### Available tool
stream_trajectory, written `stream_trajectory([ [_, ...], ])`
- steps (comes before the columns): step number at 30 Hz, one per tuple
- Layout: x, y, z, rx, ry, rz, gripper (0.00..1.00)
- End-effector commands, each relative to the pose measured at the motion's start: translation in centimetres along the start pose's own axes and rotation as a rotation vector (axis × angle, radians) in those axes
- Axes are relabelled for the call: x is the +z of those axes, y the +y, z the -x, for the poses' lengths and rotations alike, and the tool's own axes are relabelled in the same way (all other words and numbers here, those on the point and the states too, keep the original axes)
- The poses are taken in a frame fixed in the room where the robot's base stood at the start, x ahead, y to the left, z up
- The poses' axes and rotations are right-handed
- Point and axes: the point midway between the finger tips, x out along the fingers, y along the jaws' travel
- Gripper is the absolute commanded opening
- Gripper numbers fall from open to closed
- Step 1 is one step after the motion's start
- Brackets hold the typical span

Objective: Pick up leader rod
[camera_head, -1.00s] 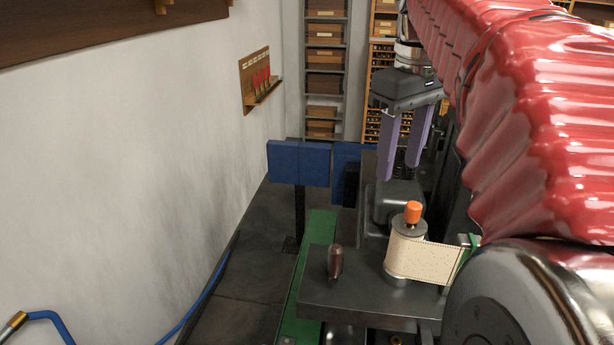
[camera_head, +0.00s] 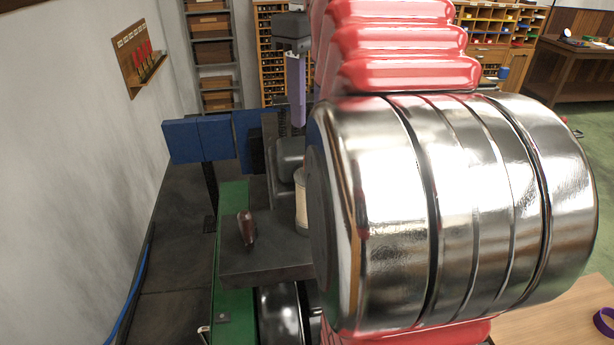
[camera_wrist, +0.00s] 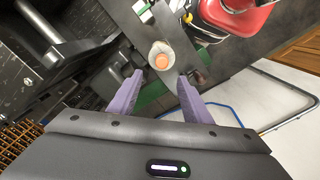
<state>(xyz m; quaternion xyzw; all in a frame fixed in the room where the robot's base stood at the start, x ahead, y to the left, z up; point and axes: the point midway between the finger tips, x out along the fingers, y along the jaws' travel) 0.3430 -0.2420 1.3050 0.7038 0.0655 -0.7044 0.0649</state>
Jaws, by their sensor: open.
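I cannot tell for sure which part is the leader rod. A paper ribbon spool with an orange top stands on the machine. In the wrist view the spool (camera_wrist: 161,55) is seen from above, just beyond my fingertips and between their lines. In the head view one finger of my gripper (camera_head: 296,112) shows, hanging down above and behind the spool; the other is hidden.
A dark plate (camera_head: 262,262) carries a brown knob (camera_head: 246,230) left of the spool. Blue blocks (camera_head: 198,138) stand behind. A rack with red-handled tools (camera_head: 134,68) hangs on the left wall. A blue hose (camera_head: 130,300) lies on the floor.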

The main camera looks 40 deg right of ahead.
Motion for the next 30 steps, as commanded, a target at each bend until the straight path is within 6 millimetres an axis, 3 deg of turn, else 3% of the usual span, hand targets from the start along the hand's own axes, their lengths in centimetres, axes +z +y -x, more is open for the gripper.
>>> stream_trajectory([
  [15, 0.1, -0.1, -6.0, 0.0, 0.0, -0.001, 0.45],
  [30, 0.1, -0.1, -6.8, 0.0, 0.0, -0.001, 0.45],
])
